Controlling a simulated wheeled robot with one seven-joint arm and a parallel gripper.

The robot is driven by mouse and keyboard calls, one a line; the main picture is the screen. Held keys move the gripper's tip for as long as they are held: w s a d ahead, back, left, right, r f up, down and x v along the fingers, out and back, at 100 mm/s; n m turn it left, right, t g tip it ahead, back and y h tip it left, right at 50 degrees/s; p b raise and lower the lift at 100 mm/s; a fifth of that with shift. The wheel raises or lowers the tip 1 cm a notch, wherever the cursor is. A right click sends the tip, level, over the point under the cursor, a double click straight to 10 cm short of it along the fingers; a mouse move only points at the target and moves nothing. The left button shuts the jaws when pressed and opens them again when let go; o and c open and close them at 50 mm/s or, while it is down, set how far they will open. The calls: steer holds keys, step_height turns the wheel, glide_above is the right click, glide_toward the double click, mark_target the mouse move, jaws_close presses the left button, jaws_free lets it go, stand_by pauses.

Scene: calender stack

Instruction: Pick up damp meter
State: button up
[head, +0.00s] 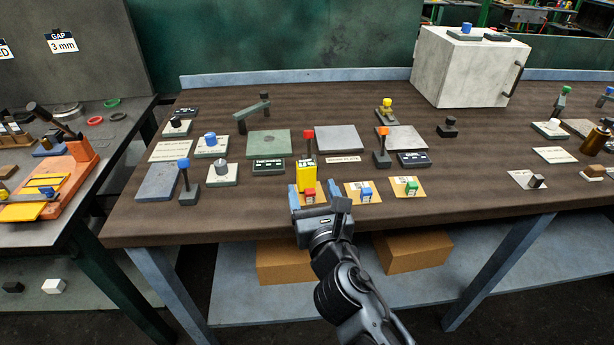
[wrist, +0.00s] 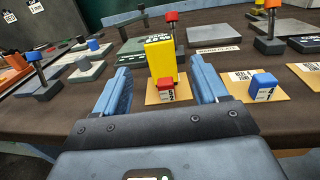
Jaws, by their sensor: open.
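A yellow block (head: 306,174) with a dark display on its upper face stands upright near the front of the brown table; it looks like the damp meter. It also shows in the wrist view (wrist: 161,60), rising behind a small red block (wrist: 166,88) on a tan card. My gripper (head: 308,193) is open, with its blue fingers to the left and right of the red block and the yellow block. In the wrist view, my gripper (wrist: 160,68) has nothing clamped between its fingers. Whether the fingers reach level with the yellow block is hard to tell.
Blue (head: 366,194) and green (head: 411,187) blocks on tan cards lie to the right. A red-topped post (head: 308,145) stands behind the yellow block, and a dark labelled device (head: 268,167) lies left. A blue-topped post (head: 185,178) stands farther left. Bare tabletop lies at front right.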

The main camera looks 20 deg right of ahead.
mark_target(307, 174)
steer(key=x, duration=0.7)
steer(key=shift+w, duration=0.25)
steer(key=c, duration=1.2)
steer(key=shift+r, duration=0.1)
steer(key=shift+c, duration=0.6)
steer(key=shift+r, duration=0.1)
